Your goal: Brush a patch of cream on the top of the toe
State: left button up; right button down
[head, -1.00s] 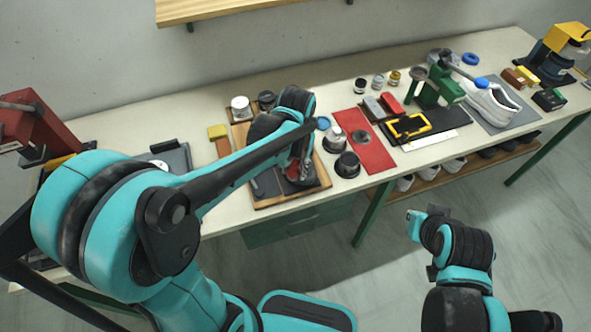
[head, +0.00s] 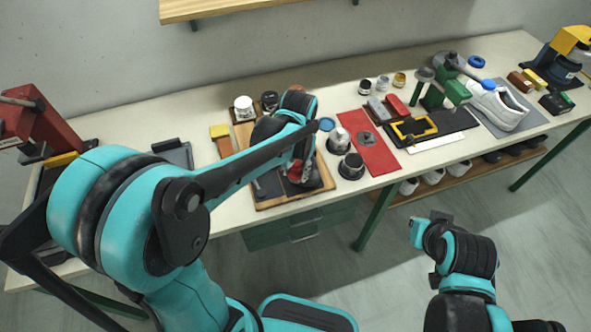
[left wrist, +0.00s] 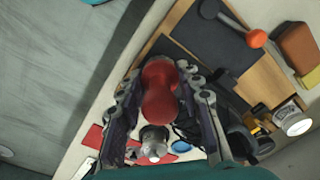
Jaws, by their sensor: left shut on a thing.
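My left gripper (left wrist: 160,108) is shut on a red, double-bulbed handle (left wrist: 160,90), seen from above in the left wrist view. The brush's working end is hidden beneath the handle. In the head view the left gripper (head: 300,168) is low over the wooden board (head: 322,172), mostly behind my arm, with some red showing at it. A dark rounded form (head: 264,130) beside the arm may be the shoe, but I cannot tell. The toe and any cream on it are hidden. My right gripper (head: 428,224) hangs in front of the bench, far from the board; its fingers are unclear.
A white jar (head: 244,104) and a dark jar (head: 269,100) stand behind the board. Right of it are a black tin (head: 351,164), a silver-topped item (head: 339,138) and a red mat (head: 376,152). A white shoe (head: 500,105) sits farther right.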

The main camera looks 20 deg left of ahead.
pick_arm(q)
jog(key=shift+w+a+f+b, duration=0.15)
jog(key=shift+w+f+b, duration=0.1)
jog(key=shift+f+b, duration=0.35)
jog(key=shift+w+d+r, duration=0.1)
jog(key=shift+w+d, duration=0.5)
jog(key=shift+d, duration=0.3)
jog(key=shift+w+d+f, duration=0.1)
jog(key=shift+w+d, duration=0.5)
jog(key=shift+d, duration=0.3)
jog(key=shift+w+d+r, duration=0.1)
jog(key=shift+w+d, duration=0.5)
jog(key=shift+d, duration=0.3)
jog(key=shift+s+a, duration=0.5)
jog(key=shift+a, duration=0.25)
jog(key=shift+s+a, duration=0.5)
jog(key=shift+a, duration=0.3)
jog(key=shift+s+a+p, duration=0.4)
jog(key=shift+s+a, duration=0.5)
jog(key=shift+a, duration=0.25)
jog(key=shift+r, duration=0.15)
